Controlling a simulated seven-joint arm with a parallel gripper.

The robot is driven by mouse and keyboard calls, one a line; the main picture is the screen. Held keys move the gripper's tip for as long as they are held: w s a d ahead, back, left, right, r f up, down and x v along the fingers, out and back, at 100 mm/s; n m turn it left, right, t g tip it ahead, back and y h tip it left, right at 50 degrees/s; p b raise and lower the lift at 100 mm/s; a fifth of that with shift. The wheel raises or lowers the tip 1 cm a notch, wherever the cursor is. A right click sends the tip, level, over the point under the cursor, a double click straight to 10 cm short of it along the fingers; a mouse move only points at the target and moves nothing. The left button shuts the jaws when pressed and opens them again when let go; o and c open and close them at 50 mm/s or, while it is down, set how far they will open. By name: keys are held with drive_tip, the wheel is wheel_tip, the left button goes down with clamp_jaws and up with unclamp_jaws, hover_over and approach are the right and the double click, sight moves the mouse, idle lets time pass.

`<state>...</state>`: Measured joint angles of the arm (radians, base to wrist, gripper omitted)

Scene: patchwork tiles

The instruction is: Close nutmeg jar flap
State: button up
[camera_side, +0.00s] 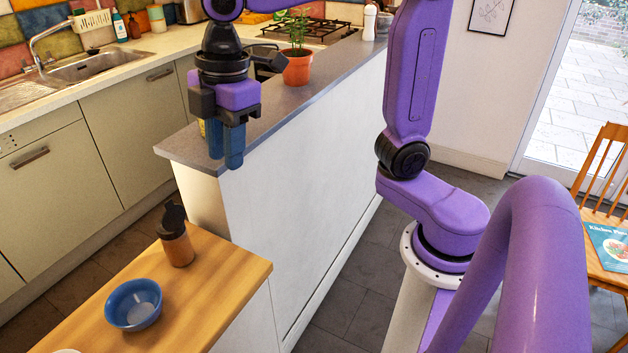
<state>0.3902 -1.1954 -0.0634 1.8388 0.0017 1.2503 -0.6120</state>
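The nutmeg jar (178,248) is a small brown jar standing upright on the wooden counter, near its back edge. Its dark lid has a flap (173,216) that sticks up above the jar, so it looks open. My gripper (225,160) points down, above and behind the jar in the picture, in front of the end of the grey ledge. It is well apart from the jar. Its two blue fingers show side by side with no clear gap from this angle. I see nothing held between them.
A blue bowl (134,304) sits on the wooden counter (225,275), in front of the jar. A potted plant (298,68) stands on the grey ledge (280,110). Something yellow (202,128) is mostly hidden behind my gripper. The counter right of the jar is clear.

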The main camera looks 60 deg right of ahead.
drive_tip(key=s+d+f+m, duration=0.2)
drive_tip(key=s+d+f, duration=0.4)
drive_tip(key=s, duration=0.5)
drive_tip(key=shift+d+f+g+y, duration=0.3)
drive_tip(key=shift+d+f+y, duration=0.1)
drive_tip(key=shift+f, duration=0.25)
wheel_tip(320, 180, up, 14)
drive_tip(key=n+g+h, duration=0.1)
drive_tip(key=n+h, duration=0.1)
drive_tip(key=n, duration=0.2)
hover_over(168, 202)
drive_tip(key=w, duration=0.1)
drive_tip(key=f, duration=1.7)
drive_tip(key=shift+s+f, duration=0.1)
drive_tip(key=shift+s, duration=0.3)
clamp_jaws()
